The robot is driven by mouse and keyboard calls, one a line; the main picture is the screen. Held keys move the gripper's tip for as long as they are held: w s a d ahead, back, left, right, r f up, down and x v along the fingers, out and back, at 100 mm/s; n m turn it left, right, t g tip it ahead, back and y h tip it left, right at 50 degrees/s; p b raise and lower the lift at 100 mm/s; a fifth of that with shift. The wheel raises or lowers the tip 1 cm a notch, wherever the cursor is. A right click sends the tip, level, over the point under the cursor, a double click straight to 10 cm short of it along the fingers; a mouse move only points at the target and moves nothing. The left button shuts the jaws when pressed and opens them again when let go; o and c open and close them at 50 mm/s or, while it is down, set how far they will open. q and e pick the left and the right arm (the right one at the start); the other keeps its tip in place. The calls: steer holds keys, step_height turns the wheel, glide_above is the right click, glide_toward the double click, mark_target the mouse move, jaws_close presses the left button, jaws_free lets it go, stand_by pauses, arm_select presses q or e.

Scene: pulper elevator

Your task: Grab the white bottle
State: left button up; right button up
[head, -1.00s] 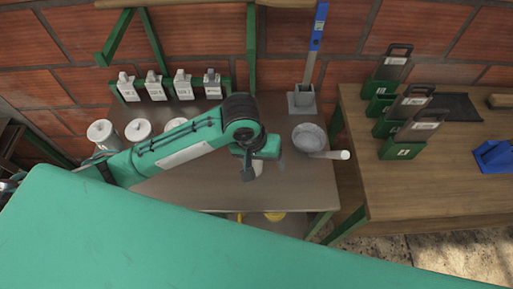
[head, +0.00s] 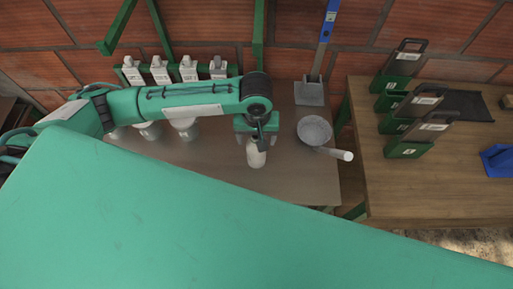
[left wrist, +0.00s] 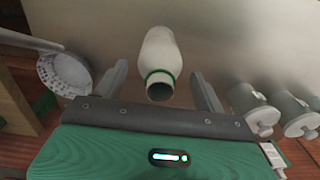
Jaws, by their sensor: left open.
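The white bottle (head: 256,155) stands on the metal table, below my left gripper (head: 257,133) in the head view. In the left wrist view the bottle (left wrist: 160,62), with a green ring at its neck and an open mouth, sits between the two fingers of my left gripper (left wrist: 158,85). The fingers are open, with a gap visible on each side of the bottle. In the head view the gripper hides the bottle's upper part. My right gripper is not in view.
A strainer (head: 314,130) with a pale handle lies right of the bottle. White lidded jars (head: 186,128) stand to the left, partly behind my arm. The metal table's (head: 225,170) front is clear.

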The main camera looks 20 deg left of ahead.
arm_select(q)
steer(key=shift+f, duration=0.7)
steer(key=c, duration=1.5)
steer(key=shift+r, duration=0.1)
steer(key=shift+c, duration=0.2)
